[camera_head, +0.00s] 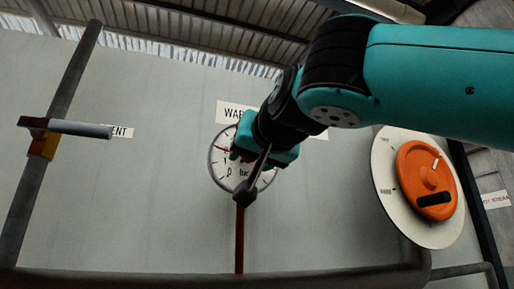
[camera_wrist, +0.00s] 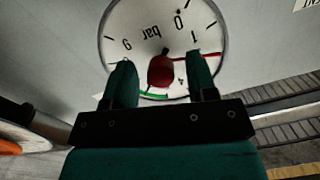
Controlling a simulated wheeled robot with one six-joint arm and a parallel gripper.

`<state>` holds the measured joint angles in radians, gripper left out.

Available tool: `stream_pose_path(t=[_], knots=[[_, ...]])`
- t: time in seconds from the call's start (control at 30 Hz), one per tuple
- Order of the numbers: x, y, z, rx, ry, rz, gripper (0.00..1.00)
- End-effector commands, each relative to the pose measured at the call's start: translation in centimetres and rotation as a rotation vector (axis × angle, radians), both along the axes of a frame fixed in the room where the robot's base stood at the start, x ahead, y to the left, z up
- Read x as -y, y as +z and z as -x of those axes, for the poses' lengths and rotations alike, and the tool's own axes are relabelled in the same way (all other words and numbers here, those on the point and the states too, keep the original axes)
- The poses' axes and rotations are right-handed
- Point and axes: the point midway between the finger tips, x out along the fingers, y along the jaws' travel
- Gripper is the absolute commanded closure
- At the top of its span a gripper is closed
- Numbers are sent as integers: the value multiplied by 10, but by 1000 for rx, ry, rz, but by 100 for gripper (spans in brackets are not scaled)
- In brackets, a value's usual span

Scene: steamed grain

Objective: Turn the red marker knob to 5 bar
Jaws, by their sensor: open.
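The round white pressure gauge (camera_head: 221,170) hangs on the grey wall, partly covered by my gripper in the head view. In the wrist view the gauge face (camera_wrist: 150,18) appears turned over, with "bar" and some numerals readable. The red knob (camera_wrist: 162,71) stands out at the dial's middle. A red line runs from beside it toward the right rim, below the 1; a red line also shows at the dial's upper left in the head view. My gripper (camera_wrist: 160,64) is open, one finger on each side of the knob, with visible gaps; contact is not apparent.
A orange wheel on a white disc (camera_head: 386,168) is on the right. A pipe with a lever handle (camera_head: 80,128) stands at the left. A red pipe (camera_head: 239,240) runs down below the gauge, and a horizontal dark pipe (camera_head: 150,282) crosses the bottom.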

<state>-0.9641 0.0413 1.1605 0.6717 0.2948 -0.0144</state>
Motion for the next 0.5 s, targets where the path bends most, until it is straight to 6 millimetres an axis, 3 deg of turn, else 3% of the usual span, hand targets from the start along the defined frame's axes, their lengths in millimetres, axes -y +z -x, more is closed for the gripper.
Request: stream_pose_path(t=[0.3,0.37,0.5], knots=[[-1,0,-3,1,1,0,48],[-1,0,-3,1,0,0,59],[0,0,-3,1,0,0,91]])
